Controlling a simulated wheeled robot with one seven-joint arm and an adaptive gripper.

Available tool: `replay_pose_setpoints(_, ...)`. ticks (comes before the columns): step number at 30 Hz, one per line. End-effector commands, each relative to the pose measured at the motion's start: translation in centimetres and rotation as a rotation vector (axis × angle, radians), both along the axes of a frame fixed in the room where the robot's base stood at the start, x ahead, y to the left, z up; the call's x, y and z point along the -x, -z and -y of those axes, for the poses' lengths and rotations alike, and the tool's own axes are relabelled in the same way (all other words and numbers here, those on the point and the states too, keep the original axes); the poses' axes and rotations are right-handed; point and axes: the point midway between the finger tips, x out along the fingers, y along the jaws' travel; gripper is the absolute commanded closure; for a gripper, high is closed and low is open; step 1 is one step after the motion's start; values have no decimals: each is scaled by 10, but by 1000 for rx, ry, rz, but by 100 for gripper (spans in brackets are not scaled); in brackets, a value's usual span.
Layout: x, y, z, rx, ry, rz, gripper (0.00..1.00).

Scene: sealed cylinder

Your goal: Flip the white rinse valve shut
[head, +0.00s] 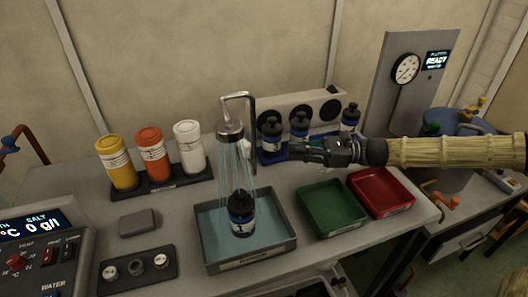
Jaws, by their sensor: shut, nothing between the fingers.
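The rinse shower has a curved metal pipe (240,97) and a round head (230,131). Water streams run from the head onto a dark bottle (241,213) with a white-and-blue label, which stands upright in the rinse tray (210,254). My gripper (303,150) is shut and empty, to the right of this piece, pointing left. I cannot tell whether it touches anything.
Several dark bottles (300,124) stand in a blue-based rack behind my gripper. A green tray (333,226) and a red tray (380,207) lie in front. Yellow, orange and white jars (188,147) stand at left. A grey panel with a gauge (406,69) rises at right.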

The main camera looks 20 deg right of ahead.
Motion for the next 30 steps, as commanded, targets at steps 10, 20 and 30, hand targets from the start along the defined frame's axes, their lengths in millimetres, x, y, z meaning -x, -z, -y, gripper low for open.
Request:
replay_pose_setpoints(10,-12,2,-38,0,-3,-2,100)
replay_pose_setpoints(20,-24,2,-74,1,-2,-1,100)
replay_pose_setpoints(30,-30,0,-91,0,0,-1,100)
